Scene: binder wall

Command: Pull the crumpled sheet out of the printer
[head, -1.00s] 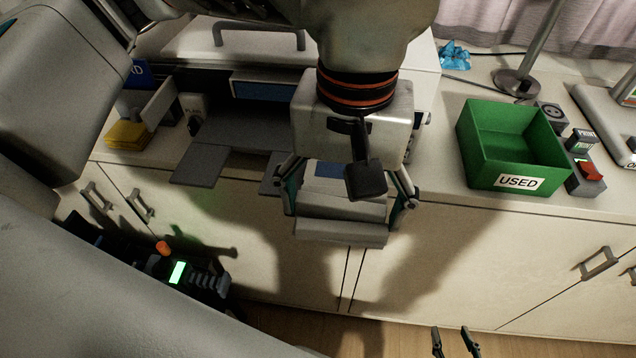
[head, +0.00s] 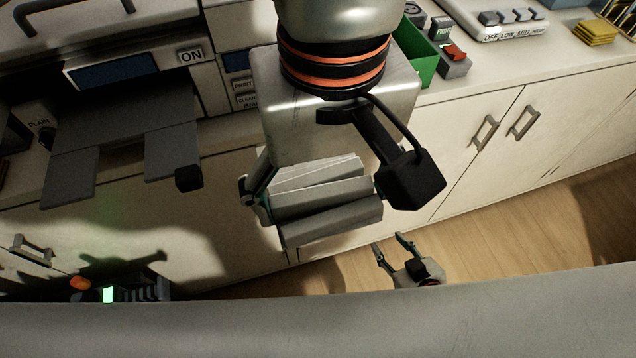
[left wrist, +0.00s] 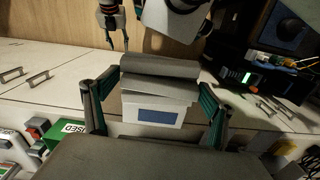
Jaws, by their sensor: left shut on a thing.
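The crumpled sheet (head: 325,205) is grey-white and pleated into several stiff folds. In the left wrist view the sheet (left wrist: 160,70) also shows a blue rectangle on its near face. My left gripper (head: 315,190) has its fingers on both sides of the sheet and is shut on it, in front of the cabinet. The printer (head: 115,68) is at the left, with its grey tray (head: 120,120) reaching forward. The sheet appears apart from the tray, to its right. My right gripper (head: 392,252) is low at the lower middle, its two fingers apart and empty.
The green USED bin (head: 422,68) stands on the counter behind my left wrist, mostly hidden. Switches (head: 452,55) and a labelled strip (head: 505,22) lie to its right. Cabinet doors with handles (head: 485,132) face the open wooden floor (head: 500,210).

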